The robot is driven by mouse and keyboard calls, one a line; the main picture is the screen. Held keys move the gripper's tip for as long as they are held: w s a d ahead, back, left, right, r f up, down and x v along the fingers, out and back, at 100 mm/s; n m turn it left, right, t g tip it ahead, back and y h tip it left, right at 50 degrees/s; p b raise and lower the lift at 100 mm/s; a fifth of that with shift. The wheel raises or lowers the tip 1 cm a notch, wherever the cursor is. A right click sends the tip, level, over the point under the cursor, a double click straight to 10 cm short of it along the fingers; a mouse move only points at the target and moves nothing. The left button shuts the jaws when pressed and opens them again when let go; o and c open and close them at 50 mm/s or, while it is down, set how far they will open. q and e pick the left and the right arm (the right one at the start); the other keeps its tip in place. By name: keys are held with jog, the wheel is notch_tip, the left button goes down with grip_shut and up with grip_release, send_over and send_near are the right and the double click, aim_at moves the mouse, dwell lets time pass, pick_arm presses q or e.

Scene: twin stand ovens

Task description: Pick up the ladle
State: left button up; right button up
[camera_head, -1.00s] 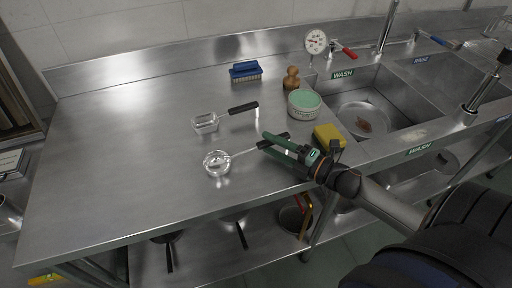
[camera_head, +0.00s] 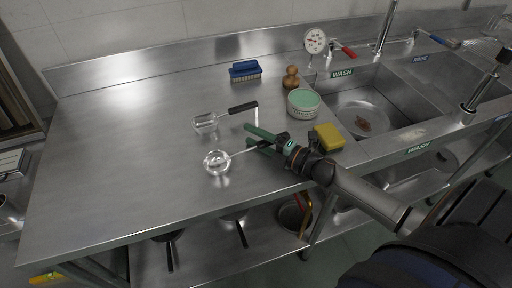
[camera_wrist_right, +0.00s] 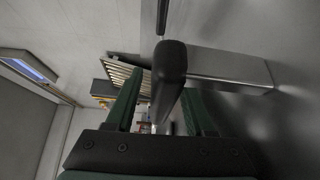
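The ladle (camera_head: 216,162) lies on the steel counter, its round shiny bowl at the left and its handle running up to the right. My right gripper (camera_head: 252,137) is at the handle end, its green fingers open and pointing left. In the right wrist view the black handle (camera_wrist_right: 170,65) shows between the two open fingers (camera_wrist_right: 160,86), nearer the right one. I cannot tell whether it touches that finger. In the head view the gripper hides part of the handle. My left gripper is not in view.
A yellow sponge (camera_head: 327,137), a green-topped tin (camera_head: 304,102), a wooden knob-shaped item (camera_head: 291,78) and a blue brush (camera_head: 245,71) are nearby. The sink (camera_head: 395,98) is at the right. The counter's left is clear.

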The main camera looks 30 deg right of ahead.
grip_shut()
dwell(1.2)
